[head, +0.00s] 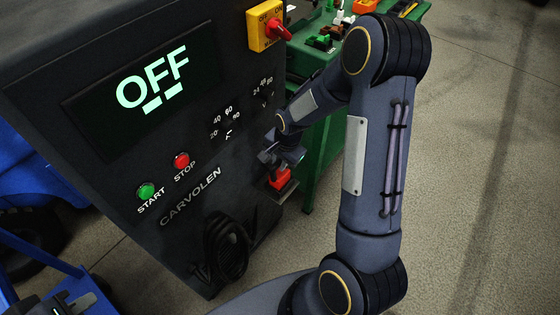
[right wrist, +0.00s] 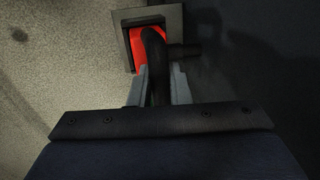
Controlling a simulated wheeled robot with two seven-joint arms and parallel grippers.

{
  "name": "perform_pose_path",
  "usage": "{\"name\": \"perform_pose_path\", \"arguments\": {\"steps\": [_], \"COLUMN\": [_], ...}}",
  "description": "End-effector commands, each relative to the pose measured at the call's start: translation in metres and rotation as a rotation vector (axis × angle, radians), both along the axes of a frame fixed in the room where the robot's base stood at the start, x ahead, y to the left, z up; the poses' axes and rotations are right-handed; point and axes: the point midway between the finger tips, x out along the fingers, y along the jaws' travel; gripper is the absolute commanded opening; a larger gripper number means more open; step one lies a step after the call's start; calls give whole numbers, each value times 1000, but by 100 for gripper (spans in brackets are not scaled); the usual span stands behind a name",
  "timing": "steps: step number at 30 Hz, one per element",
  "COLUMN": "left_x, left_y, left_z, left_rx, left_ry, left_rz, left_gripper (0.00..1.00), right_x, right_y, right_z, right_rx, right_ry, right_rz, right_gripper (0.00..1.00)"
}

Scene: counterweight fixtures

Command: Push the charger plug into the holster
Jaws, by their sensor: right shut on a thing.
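The charger plug (right wrist: 157,52) is a black, bent body between the fingers of my right gripper (right wrist: 159,78) in the right wrist view. The holster (right wrist: 175,22) is a dark square frame with red inside it. The plug's front end overlaps the red area; how deep it sits is hidden. In the head view my right gripper (head: 284,158) is at the machine's right side, just above a red part (head: 280,179) at the holster.
The dark charger cabinet (head: 130,235) has an OFF display, a green START button (head: 146,190) and a red STOP button (head: 181,160). A coiled black cable (head: 227,248) hangs low on its front. A green table (head: 320,150) with small parts stands behind. Open floor lies right.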

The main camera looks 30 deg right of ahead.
Motion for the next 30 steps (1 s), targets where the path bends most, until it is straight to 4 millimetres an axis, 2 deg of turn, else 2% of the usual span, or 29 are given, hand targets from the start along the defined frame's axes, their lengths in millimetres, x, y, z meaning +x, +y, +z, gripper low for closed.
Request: {"name": "perform_pose_path", "arguments": {"steps": [9,30], "left_x": [0,0], "left_y": [0,0], "left_z": [-1,-13], "left_rx": [0,0], "left_ry": [0,0], "left_rz": [0,0], "left_gripper": [0,0], "right_x": [1,1], "right_y": [0,0], "right_z": [0,-13], "right_rx": [0,0], "right_ry": [-2,-2], "right_rz": [-1,-1], "right_gripper": [0,0]}}
